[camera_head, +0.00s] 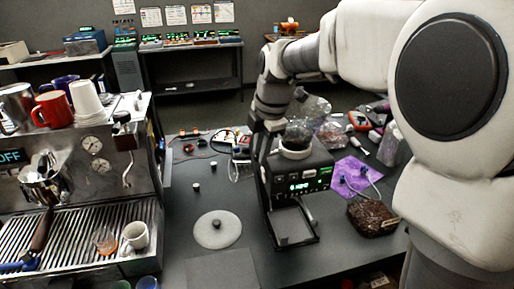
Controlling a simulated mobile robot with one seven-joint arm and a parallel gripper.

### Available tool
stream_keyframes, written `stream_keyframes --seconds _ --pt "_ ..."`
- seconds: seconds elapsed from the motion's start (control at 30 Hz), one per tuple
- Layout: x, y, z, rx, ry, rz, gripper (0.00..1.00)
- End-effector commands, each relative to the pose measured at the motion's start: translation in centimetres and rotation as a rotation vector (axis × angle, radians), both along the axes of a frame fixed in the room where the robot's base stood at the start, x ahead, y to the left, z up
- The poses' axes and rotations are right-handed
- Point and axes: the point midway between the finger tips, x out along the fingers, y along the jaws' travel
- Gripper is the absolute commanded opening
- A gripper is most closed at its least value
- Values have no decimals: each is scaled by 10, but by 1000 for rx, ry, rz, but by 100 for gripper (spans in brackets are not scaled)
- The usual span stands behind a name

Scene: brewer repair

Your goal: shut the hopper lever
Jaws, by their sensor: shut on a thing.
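The black grinder (302,177) stands on the dark table, with a lit green display on its front. Its clear hopper (298,133) sits on top in a white collar (296,152). My gripper (262,148) reaches down at the left side of the collar, with its fingers closed. The hopper lever lies between the fingers and is almost wholly hidden by them, so its angle cannot be told. A round pale lid (217,239) with a dark knob lies flat on the table, left of the grinder.
A steel espresso machine (80,150) with cups on top fills the left. A bag of beans (371,215) and a purple cloth (355,172) lie right of the grinder. Clear plastic bags and small parts crowd the table behind. My arm covers the right side.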

Motion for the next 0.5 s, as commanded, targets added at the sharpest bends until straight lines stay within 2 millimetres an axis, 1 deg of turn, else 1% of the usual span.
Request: stream_keyframes --seconds 0.2,0.5 --pt "-6 -4 1 1 -3 68 0" --pt "-8 -5 1 1 -1 93 0"
